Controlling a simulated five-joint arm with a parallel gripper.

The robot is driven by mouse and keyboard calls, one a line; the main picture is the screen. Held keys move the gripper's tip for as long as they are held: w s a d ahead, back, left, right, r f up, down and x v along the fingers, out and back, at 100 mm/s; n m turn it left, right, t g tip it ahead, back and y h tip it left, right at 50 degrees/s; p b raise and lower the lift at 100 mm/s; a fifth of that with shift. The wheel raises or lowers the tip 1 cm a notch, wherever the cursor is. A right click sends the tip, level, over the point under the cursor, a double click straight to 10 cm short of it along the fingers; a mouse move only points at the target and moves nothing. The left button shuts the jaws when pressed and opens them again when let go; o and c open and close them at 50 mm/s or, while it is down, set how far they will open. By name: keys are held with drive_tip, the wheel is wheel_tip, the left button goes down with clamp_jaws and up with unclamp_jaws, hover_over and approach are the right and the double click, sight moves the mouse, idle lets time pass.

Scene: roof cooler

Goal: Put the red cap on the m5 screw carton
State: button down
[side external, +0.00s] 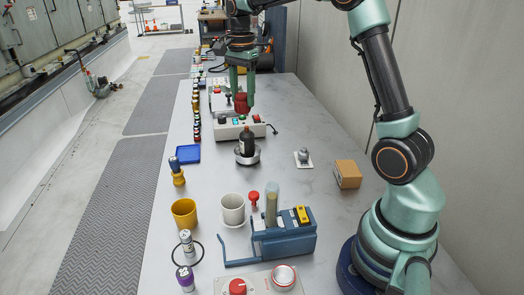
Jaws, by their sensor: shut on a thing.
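My gripper (241,92) points down over the far part of the bench, shut on a small red piece that looks like the red cap (241,104). The cap hangs just above or in front of a pale control box in this view; the exact gap cannot be told. A small brown cardboard carton (347,174) sits on the right side of the bench, near my arm's base. It looks like the m5 screw carton, but no label can be read. Its top is bare, and my gripper is well away from it.
A dark bottle (246,143) stands on a round base mid-bench. A small silver part on a white plate (304,157) lies left of the carton. A blue holder (285,240), white mug (232,209) and yellow cup (184,213) stand nearer. Bench around the carton is clear.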

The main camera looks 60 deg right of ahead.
drive_tip(key=s+d+r+m, duration=0.3)
drive_tip(key=s+d, duration=0.8)
drive_tip(key=s, duration=0.2)
drive_tip(key=m, duration=0.3)
hover_over(349, 167)
wheel_tip(349, 167, down, 19)
drive_tip(key=shift+a+f, duration=0.1)
drive_tip(key=shift+f, duration=0.1)
drive_tip(key=shift+c, duration=1.4)
unclamp_jaws()
